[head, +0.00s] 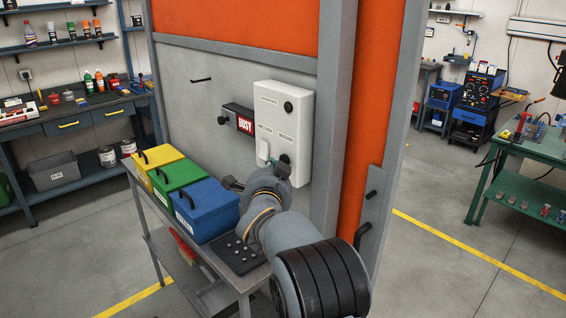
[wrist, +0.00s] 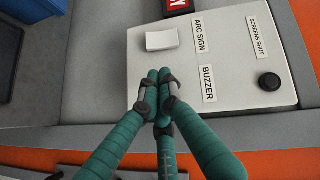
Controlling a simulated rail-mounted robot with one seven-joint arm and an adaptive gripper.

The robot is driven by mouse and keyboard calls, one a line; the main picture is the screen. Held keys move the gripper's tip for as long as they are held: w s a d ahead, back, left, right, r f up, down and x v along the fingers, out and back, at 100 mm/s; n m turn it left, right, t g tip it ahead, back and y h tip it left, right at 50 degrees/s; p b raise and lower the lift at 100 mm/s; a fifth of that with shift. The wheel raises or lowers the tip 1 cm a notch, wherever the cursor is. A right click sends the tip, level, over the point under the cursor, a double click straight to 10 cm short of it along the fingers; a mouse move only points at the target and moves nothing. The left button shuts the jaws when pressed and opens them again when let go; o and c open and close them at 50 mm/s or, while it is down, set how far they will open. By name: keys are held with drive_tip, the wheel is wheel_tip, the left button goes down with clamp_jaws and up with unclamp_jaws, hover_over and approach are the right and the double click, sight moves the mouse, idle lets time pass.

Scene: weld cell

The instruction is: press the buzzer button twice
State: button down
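The white control box (head: 273,120) hangs on the grey panel. It fills much of the wrist view (wrist: 235,60), with labels ARC SIGN, SCREENS SHUT and BUZZER. The BUZZER label (wrist: 208,83) is just right of my fingertips. In the head view a round black button (head: 284,158), apparently the buzzer button, shows low on the box, just above my gripper (head: 280,170). In the wrist view my gripper (wrist: 160,76) is shut and empty, its fingertips together over the box. They hide the buzzer button there; I cannot tell whether they touch it.
A white rocker (wrist: 162,40) sits by ARC SIGN, and another black button (wrist: 269,82) by SCREENS SHUT. The BUSY sign (head: 245,124) is left of the box. Yellow (head: 160,170), green (head: 180,185) and blue (head: 207,210) bins stand on the bench below.

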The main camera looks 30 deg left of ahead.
drive_tip(key=s, duration=0.2)
drive_tip(key=s+a, duration=0.1)
drive_tip(key=s, duration=0.1)
drive_tip(key=shift+s+a+b, duration=0.1)
drive_tip(key=shift+s+b, duration=0.25)
drive_tip(key=shift+s, duration=0.05)
drive_tip(key=shift+w, duration=0.15)
idle(0.6)
drive_tip(key=s+p, duration=0.1)
drive_tip(key=s, duration=0.1)
drive_tip(key=s+a, duration=0.1)
drive_tip(key=s, duration=0.1)
drive_tip(key=shift+p, duration=0.4)
idle(0.3)
